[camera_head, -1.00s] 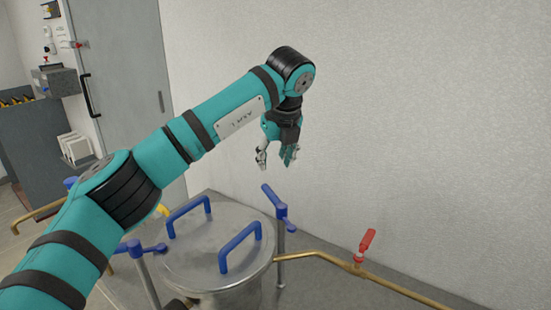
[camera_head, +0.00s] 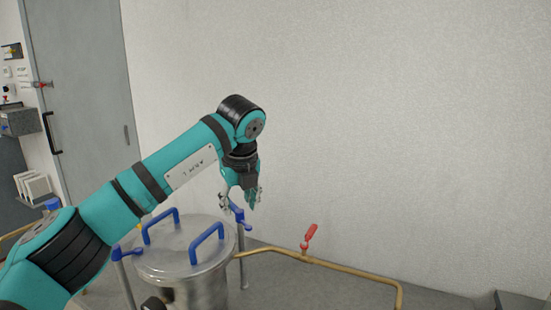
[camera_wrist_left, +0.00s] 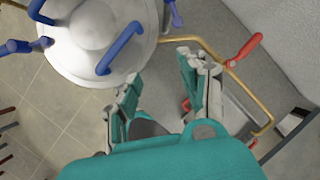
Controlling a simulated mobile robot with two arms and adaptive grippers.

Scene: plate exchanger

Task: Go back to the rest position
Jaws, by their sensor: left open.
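My left gripper (camera_head: 238,203) hangs in the air, pointing down, near the right side of the steel vessel's lid in the head view. In the left wrist view its two fingers (camera_wrist_left: 160,85) are spread apart with nothing between them. The steel vessel (camera_head: 190,245) has a round lid with two blue handles (camera_head: 207,243) and blue clamp levers around it. The lid also shows in the left wrist view (camera_wrist_left: 90,35), beyond the fingertips. My right gripper is in neither view.
A brass pipe (camera_head: 345,270) with a red valve lever (camera_head: 309,235) runs right of the vessel, near the wall. A grey door (camera_head: 85,90) stands at the left. A dark box (camera_head: 520,301) is at the lower right. The space above the pipe is clear.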

